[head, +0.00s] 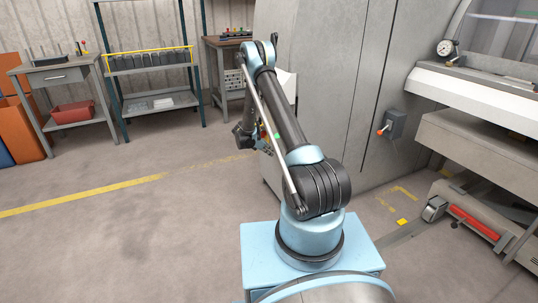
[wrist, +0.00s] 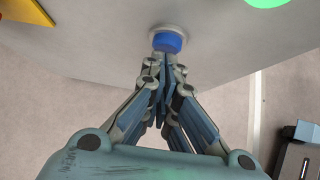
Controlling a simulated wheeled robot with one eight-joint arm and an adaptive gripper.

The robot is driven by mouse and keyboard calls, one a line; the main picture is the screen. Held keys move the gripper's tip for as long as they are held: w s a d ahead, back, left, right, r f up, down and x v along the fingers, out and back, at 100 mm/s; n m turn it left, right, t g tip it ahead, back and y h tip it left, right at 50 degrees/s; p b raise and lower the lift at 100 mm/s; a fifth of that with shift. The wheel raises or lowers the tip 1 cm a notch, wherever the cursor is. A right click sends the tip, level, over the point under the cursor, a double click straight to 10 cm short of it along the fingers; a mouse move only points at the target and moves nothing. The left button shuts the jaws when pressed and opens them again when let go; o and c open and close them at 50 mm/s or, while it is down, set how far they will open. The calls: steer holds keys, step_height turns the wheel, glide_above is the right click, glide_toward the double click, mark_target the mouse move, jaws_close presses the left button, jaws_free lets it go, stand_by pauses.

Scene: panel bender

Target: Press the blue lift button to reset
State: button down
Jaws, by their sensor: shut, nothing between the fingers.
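The blue button (wrist: 167,42) sits in a pale round collar on a light grey panel (wrist: 225,45), at the top middle of the wrist view. My gripper (wrist: 163,60) is shut and empty. Its fingertips are at the near edge of the blue button, lined up with it; I cannot tell whether they touch it. In the head view my arm hides most of the panel, and I cannot make out the blue button there.
A green round part (wrist: 268,2) and a yellow part (wrist: 27,12) show on the panel. A tall grey cabinet (head: 345,90) stands behind my arm. A machine (head: 480,140) is at right, a shelf rack (head: 150,62) and bench (head: 55,78) at back left. The left floor is clear.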

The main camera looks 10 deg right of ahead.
steer(key=shift+d, duration=0.1)
steer(key=shift+w+d, duration=0.3)
steer(key=shift+d, duration=0.6)
steer(key=shift+a, duration=0.1)
steer(key=a+f+v, duration=0.2)
steer(key=v, duration=1.1)
steer(key=shift+s+a, duration=0.2)
steer(key=shift+s, duration=0.1)
steer(key=shift+f, duration=0.1)
